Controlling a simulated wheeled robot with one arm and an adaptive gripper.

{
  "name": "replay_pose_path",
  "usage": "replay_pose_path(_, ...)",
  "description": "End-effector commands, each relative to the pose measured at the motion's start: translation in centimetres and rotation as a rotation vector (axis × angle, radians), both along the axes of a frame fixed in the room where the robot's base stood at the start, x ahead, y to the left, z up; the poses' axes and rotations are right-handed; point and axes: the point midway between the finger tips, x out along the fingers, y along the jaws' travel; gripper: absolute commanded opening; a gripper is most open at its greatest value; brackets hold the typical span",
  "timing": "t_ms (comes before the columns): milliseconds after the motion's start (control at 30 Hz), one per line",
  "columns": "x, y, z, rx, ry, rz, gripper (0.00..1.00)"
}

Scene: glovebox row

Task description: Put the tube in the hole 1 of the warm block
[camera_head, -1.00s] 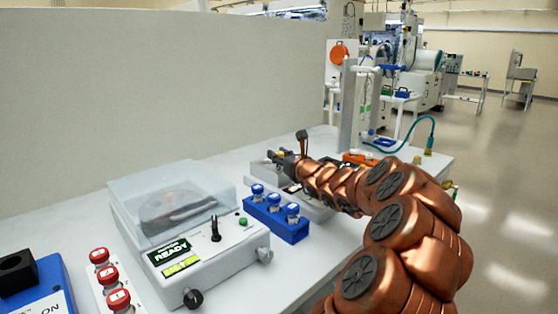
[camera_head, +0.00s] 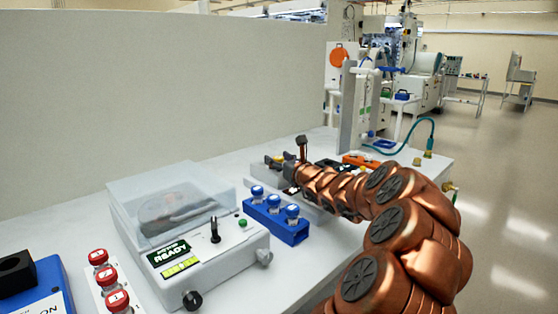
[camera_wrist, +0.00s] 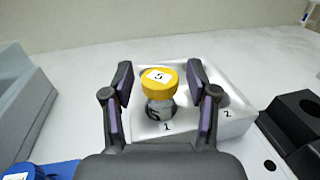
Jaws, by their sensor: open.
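A clear tube with a yellow cap marked 5 (camera_wrist: 160,80) stands upright in the wrist view at the position marked 1 of a white block (camera_wrist: 232,128). The block also bears a mark 2 at its right; I cannot tell from its look whether it is the warm block. My gripper (camera_wrist: 161,84) is open, with one finger on each side of the tube and gaps visible by the cap. The tube's lower end is partly hidden. In the head view my gripper (camera_head: 275,163) is small at the far part of the bench, and the tube is hard to make out.
A blue rack (camera_head: 285,228) of blue-capped vials and a lidded machine showing READY (camera_head: 195,262) stand nearer. Red-capped vials (camera_head: 108,274) and a blue device (camera_head: 42,292) are at the left. A dark block (camera_wrist: 293,125) is close right of the white block.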

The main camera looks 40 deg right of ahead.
Motion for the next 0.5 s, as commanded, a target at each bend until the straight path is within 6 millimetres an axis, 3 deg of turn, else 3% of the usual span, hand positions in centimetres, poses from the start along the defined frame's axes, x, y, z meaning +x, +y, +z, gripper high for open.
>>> replay_pose_path(167, -0.2, 0.0, 0.4, 0.001, 0.000, -0.001, 0.58)
replay_pose_path(500, -5.5, 1.1, 0.3, 0.002, -0.003, -0.002, 0.58)
